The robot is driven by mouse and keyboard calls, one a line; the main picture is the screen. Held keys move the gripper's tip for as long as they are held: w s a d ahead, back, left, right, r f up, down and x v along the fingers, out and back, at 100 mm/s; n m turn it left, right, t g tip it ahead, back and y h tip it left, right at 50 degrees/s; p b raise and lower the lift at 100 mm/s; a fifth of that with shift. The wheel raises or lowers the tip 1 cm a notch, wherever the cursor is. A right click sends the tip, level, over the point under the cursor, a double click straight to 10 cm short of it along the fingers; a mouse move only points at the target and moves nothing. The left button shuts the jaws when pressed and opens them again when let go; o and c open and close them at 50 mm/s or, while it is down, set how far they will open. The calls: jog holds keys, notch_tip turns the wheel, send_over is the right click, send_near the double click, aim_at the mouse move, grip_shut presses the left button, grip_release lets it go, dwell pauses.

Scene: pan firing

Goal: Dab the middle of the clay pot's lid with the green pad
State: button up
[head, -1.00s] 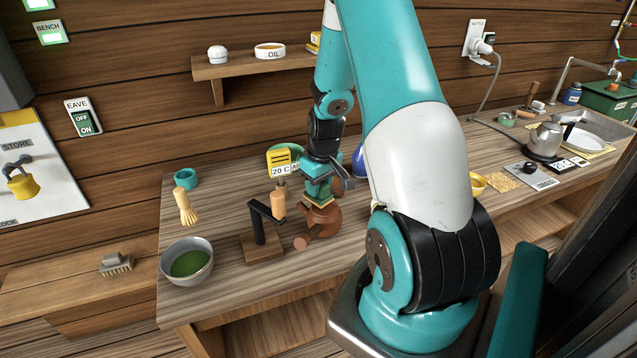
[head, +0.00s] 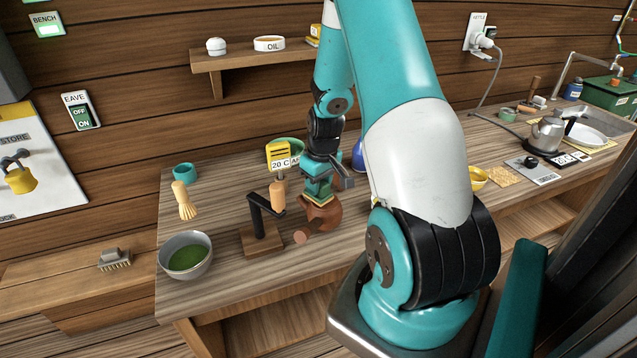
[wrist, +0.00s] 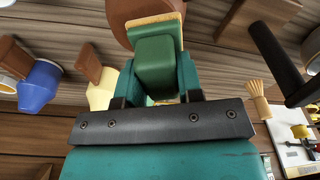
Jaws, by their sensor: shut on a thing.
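My gripper (head: 319,186) is shut on the green pad (wrist: 156,66), which sits between the two fingers in the wrist view. The pad has a tan, sponge-like face (wrist: 153,24) on its far side. The brown clay pot (head: 327,216) stands on the bench directly under the pad in the head view, with its side handle (head: 302,237) pointing to the lower left. The pad and gripper hide most of the pot's lid. The pad's face is at or very close to the lid; I cannot tell whether they touch. Part of the pot (wrist: 118,14) shows beyond the pad in the wrist view.
A black stand on a wooden base (head: 262,238) is close left of the pot. A bowl of green stuff (head: 186,257), a whisk (head: 185,203) and a teal ring (head: 184,173) lie further left. A blue bottle (head: 358,156) stands behind, right of my gripper.

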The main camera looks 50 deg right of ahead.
jog(key=shift+f+b, duration=0.5)
jog(key=shift+f, duration=0.2)
jog(key=shift+s+r, duration=0.1)
jog(key=shift+s, duration=0.35)
jog(key=shift+w, duration=0.1)
dwell(0.3)
jog(key=shift+w, duration=0.85)
jog(key=shift+s, duration=0.1)
jog(key=shift+s, duration=0.85)
